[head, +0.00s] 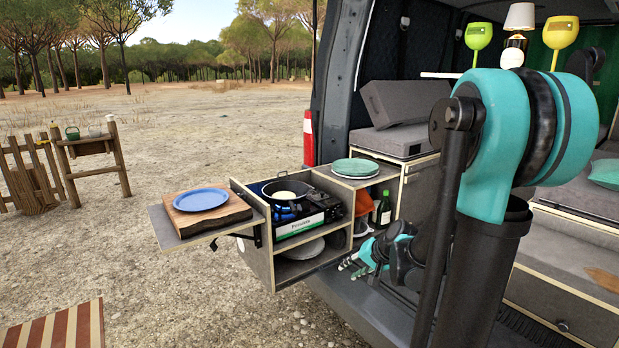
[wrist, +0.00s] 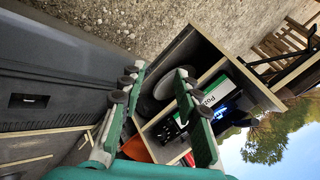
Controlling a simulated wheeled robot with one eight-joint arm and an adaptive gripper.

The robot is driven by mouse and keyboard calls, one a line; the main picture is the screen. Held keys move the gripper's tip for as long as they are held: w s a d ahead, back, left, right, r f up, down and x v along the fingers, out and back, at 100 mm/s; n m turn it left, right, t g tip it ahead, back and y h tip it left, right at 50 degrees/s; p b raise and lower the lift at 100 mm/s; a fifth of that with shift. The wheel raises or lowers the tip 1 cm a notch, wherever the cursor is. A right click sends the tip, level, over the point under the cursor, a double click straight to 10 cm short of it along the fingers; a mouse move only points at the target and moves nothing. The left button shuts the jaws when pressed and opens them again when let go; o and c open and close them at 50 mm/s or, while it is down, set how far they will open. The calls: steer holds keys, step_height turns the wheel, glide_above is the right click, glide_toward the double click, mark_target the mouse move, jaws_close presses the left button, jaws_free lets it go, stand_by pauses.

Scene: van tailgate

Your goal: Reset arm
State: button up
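My gripper (head: 358,264) is in front of the lower shelves of the van's pull-out kitchen unit in the head view, small and partly turned away. In the wrist view my gripper (wrist: 158,88) shows two green fingers with grey tips spread well apart. Nothing is between the fingers, so it is open and empty. The wrist picture is tilted on its side. Behind the fingers are the unit's shelves with a plate (wrist: 165,84) on one of them.
The kitchen unit holds a stove with a pan (head: 288,190), a blue plate (head: 201,199) on a wooden board (head: 208,220), a green round lid or plate (head: 355,167), a bottle (head: 384,212) and a lower plate (head: 304,249). Bare ground lies left of the unit.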

steer(key=s+d+f+n+g+h, duration=0.1)
steer(key=s+d+f+n+h, duration=0.1)
steer(key=s, duration=0.7)
steer(key=s+d+f+n+g+h, duration=0.1)
steer(key=s+d+f+n+h, duration=0.1)
steer(key=s, duration=0.7)
steer(key=shift+d+n+h, duration=0.3)
steer(key=shift+d+h, duration=0.3)
steer(key=shift+d, duration=0.55)
